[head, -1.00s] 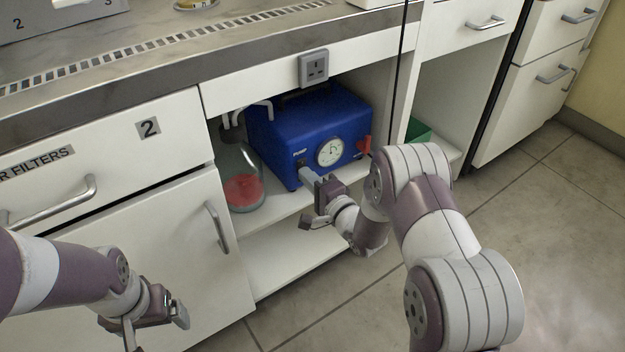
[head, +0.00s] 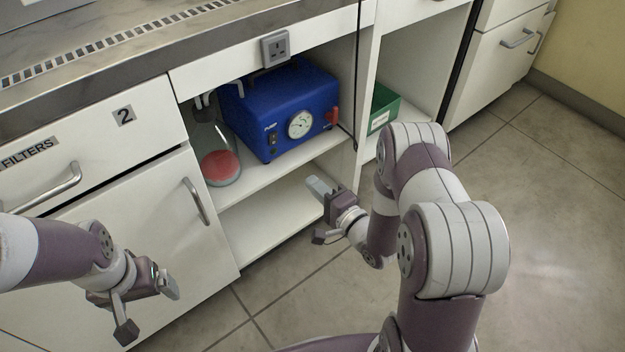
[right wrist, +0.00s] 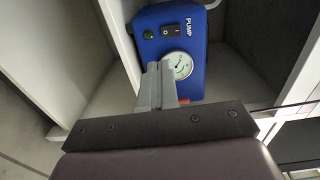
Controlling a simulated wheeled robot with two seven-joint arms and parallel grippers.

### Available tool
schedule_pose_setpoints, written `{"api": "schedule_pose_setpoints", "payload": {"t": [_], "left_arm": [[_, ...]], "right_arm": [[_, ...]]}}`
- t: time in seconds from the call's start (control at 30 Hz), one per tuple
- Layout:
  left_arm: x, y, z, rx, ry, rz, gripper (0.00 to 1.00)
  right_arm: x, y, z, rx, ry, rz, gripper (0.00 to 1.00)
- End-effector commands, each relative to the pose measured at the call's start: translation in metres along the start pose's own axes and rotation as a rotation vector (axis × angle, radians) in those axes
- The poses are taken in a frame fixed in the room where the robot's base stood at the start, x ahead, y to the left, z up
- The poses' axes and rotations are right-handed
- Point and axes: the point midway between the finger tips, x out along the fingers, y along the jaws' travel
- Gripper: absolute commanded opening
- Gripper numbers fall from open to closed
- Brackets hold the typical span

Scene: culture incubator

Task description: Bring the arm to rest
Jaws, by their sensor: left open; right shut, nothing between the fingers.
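My right gripper (head: 318,188) is shut and empty. It is in front of the cabinet's open lower shelf, below and apart from the blue pump. In the right wrist view its closed fingers (right wrist: 156,86) overlap the lower part of the pump's face in the picture. My left gripper (head: 150,305) is open and empty in front of the white cabinet door at the lower left. The blue pump (head: 290,92) stands on the upper shelf, with a round gauge, a switch and a red part on its right side. It also shows in the right wrist view (right wrist: 200,28).
A glass flask (head: 220,166) with red liquid stands left of the pump. A green box (head: 381,108) sits in the compartment to the right. The door handle (head: 196,201) juts out near my left arm. The floor (head: 560,230) at the right is clear.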

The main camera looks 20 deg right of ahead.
Motion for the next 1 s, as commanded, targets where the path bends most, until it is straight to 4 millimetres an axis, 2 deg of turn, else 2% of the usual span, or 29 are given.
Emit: {"api": "schedule_pose_setpoints", "payload": {"t": [0.3, 0.37, 0.4, 0.47, 0.5, 0.57, 0.6, 0.63, 0.67, 0.77, 0.8, 0.9, 0.97, 1.0], "left_arm": [[0.0, 0.0, 0.0, 0.0, 0.0, 0.0, 0.92], [0.0, 0.0, 0.0, 0.0, 0.0, 0.0, 0.92], [0.0, 0.0, 0.0, 0.0, 0.0, 0.0, 0.92], [0.0, 0.0, 0.0, 0.0, 0.0, 0.0, 0.92], [0.0, 0.0, 0.0, 0.0, 0.0, 0.0, 0.92], [-0.001, 0.0, 0.0, 0.0, 0.0, 0.0, 0.92], [-0.005, 0.0, -0.001, 0.0, 0.0, 0.0, 0.92], [-0.009, 0.0, -0.001, 0.0, 0.0, 0.0, 0.92], [-0.013, 0.0, -0.002, 0.0, 0.0, 0.0, 0.92], [-0.026, 0.0, -0.003, 0.0, 0.0, 0.0, 0.92], [-0.032, 0.0, -0.004, 0.0, 0.0, 0.0, 0.92], [-0.046, 0.0, -0.006, 0.0, 0.0, 0.0, 0.92], [-0.055, 0.0, -0.007, 0.0, 0.0, 0.0, 0.92], [-0.063, 0.0, -0.007, 0.0, 0.0, 0.0, 0.92]], "right_arm": [[0.0, 0.0, 0.0, 0.0, 0.0, 0.0, 0.0], [0.0, 0.0, 0.0, -0.023, 0.0, 0.001, 0.0], [0.0, 0.007, 0.0, -0.07, -0.003, 0.032, 0.0], [-0.004, 0.034, -0.001, -0.192, -0.006, 0.164, 0.0], [-0.014, 0.06, -0.002, -0.284, -0.016, 0.305, 0.0], [-0.035, 0.091, -0.01, -0.458, -0.06, 0.556, 0.0], [-0.051, 0.098, -0.017, -0.576, -0.119, 0.725, 0.0], [-0.064, 0.097, -0.019, -0.656, -0.178, 0.842, 0.0], [-0.078, 0.092, -0.02, -0.722, -0.246, 0.95, 0.0], [-0.125, 0.055, -0.011, -0.86, -0.502, 1.219, 0.0], [-0.143, 0.033, -0.002, -0.887, -0.608, 1.289, 0.0], [-0.178, -0.027, 0.026, -0.911, -0.832, 1.375, 0.0], [-0.192, -0.064, 0.044, -0.916, -0.911, 1.378, 0.0], [-0.194, -0.09, 0.055, -0.927, -0.92, 1.36, 0.0]]}}
